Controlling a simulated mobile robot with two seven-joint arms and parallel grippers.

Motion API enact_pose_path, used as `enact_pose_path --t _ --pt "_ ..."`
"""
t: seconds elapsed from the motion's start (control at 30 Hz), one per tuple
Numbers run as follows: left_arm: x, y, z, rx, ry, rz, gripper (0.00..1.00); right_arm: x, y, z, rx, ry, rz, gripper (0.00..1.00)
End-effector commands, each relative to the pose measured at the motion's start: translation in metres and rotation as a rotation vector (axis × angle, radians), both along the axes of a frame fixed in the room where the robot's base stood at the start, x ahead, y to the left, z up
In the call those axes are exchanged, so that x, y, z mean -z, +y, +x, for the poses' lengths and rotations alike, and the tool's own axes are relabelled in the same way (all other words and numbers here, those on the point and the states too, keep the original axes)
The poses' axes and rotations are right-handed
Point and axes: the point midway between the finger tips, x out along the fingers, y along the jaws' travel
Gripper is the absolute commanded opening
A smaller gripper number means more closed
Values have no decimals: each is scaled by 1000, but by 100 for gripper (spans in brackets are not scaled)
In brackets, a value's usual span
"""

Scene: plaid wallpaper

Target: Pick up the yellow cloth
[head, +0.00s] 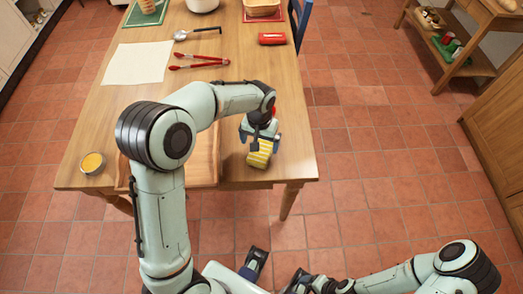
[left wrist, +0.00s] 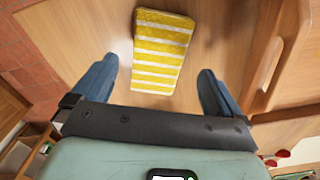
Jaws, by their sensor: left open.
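The yellow cloth (head: 261,152) with white stripes lies folded on the wooden table near its front right corner. In the left wrist view the cloth (left wrist: 161,52) lies flat on the wood, between and beyond the two blue fingertips. My left gripper (head: 259,140) is above the cloth and hides part of it in the head view. In the left wrist view my left gripper (left wrist: 158,85) is open and empty, with a finger on each side of the cloth. My right gripper (head: 315,284) is low at the bottom of the head view, away from the table; its jaws are unclear.
A wooden tray (head: 205,160) lies just left of the cloth; its raised rim shows in the left wrist view (left wrist: 272,50).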

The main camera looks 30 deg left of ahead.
Motion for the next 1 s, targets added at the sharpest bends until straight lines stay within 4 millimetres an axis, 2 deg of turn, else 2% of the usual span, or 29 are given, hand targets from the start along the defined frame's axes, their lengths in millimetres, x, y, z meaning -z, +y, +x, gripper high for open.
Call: enact_pose_path --t 0.03,0.2,0.5,0.57,0.6,0.7,0.77,0.8,1.0 --pt "11 -2 1 1 5 1 100 1 0 0 0 0 0 77" --pt "32 -3 3 0 3 0 100 3 0 -1 0 1 0 77" --pt "38 -3 3 1 1 0 100 3 0 -1 0 1 0 77" --pt "38 -3 3 1 1 0 84 3 0 -1 0 1 0 77" --pt "38 -3 3 1 1 0 71 3 0 -1 0 1 0 77" --pt "37 -3 3 1 1 0 40 3 0 -1 0 1 0 77" --pt "37 -3 3 1 1 0 40 3 0 -1 0 1 0 77" --pt "37 -3 3 1 0 0 35 3 0 -1 0 1 0 77" --pt "36 -3 3 1 0 0 35 3 0 -1 0 1 0 77"
